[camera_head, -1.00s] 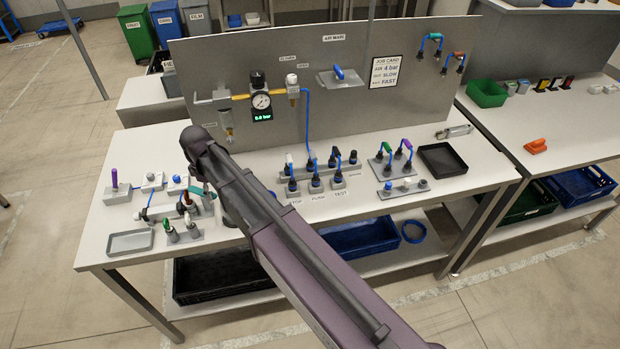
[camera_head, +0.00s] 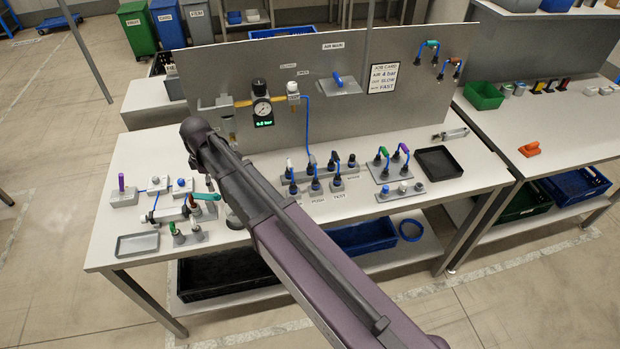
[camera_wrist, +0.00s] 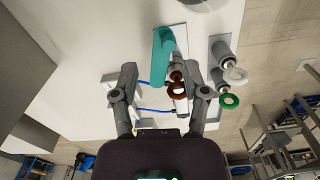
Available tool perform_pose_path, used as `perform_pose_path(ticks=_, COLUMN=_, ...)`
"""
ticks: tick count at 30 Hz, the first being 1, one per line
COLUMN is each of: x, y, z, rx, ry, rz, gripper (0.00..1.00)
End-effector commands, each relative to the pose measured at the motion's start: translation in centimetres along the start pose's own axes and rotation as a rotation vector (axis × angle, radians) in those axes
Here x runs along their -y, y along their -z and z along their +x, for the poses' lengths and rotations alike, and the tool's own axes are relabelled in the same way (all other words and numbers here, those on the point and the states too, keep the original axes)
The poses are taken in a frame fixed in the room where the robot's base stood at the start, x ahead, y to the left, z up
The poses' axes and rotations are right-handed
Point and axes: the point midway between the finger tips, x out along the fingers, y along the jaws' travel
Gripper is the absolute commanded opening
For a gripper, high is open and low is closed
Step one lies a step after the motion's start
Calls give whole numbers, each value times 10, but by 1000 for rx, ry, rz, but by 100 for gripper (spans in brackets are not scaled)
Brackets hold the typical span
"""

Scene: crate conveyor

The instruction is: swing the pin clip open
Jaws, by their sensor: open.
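A teal bar-shaped piece (camera_wrist: 163,55), which looks like the pin clip, stands over the cylinder fixture in the wrist view. It also shows in the head view (camera_head: 206,196) at the bench's left part. A brown ring (camera_wrist: 177,89) and a grey cylinder body (camera_wrist: 178,68) lie just right of it. My gripper (camera_wrist: 161,78) is open, with one finger on each side of the teal piece and the brown ring. Nothing is visibly clamped. Whether the clip is latched cannot be told. In the head view my arm hides most of the gripper.
Two fittings with white (camera_wrist: 236,75) and green (camera_wrist: 229,100) rings stand close to the right finger. A grey tray (camera_head: 138,244) lies at the bench's front left. A purple-topped pin block (camera_head: 122,192) stands at the left. A back panel (camera_head: 400,85) rises behind.

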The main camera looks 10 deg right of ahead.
Motion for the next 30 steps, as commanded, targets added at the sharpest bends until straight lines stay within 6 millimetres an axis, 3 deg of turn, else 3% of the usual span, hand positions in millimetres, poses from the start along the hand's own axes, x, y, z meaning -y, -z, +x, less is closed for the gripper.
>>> perform_pose_path(ticks=30, x=0, y=0, z=-87, rx=0, ry=0, rz=1, gripper=58)
